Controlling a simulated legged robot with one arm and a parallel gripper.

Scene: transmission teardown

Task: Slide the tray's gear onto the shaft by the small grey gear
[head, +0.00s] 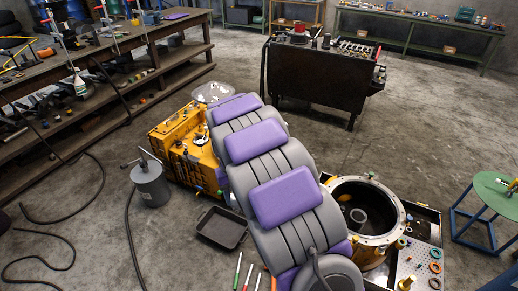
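My grey and purple arm fills the middle of the head view, and its far end hides what lies behind it. My gripper does not show. A dark shallow tray (222,229) lies on the floor left of my arm; I make out no gear in it. A yellow housing (186,152) stands behind the tray, partly covered by my arm, with small parts on top. A large round open housing (366,212) stands to the right, with a pale ring inside. I cannot make out the small grey gear or the shaft.
A grey can (150,184) stands at left, with hoses on the floor. A perforated plate (420,262) with several small rings is at lower right. A green stool (497,192) stands at the right edge. A black cart (317,75) is behind. Open floor lies between.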

